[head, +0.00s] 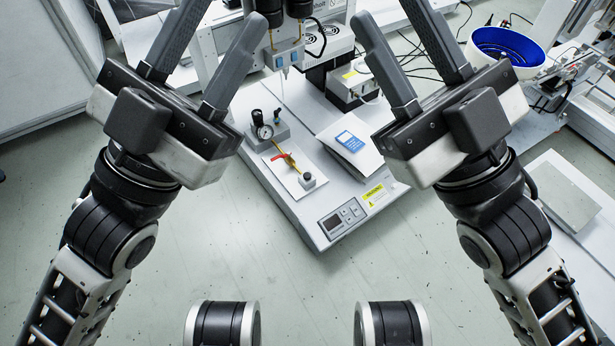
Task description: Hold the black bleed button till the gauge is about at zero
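A small round gauge (264,131) with a pale dial stands on a grey block at the left of the white machine base; its needle is too small to read. A black button (307,177) sits on a white plate in front of it, beside a red and yellow lever (285,160). My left gripper (225,12) is open and empty, raised at the upper left. My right gripper (387,12) is open and empty, raised at the upper right. Neither gripper touches the button or the lever.
The machine base (318,212) carries a control panel (342,216) at its front corner and a sloped white panel with a blue label (350,141). A dispensing head (285,55) hangs above its rear. A blue bowl (508,46) stands at the right. The space above the button is clear.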

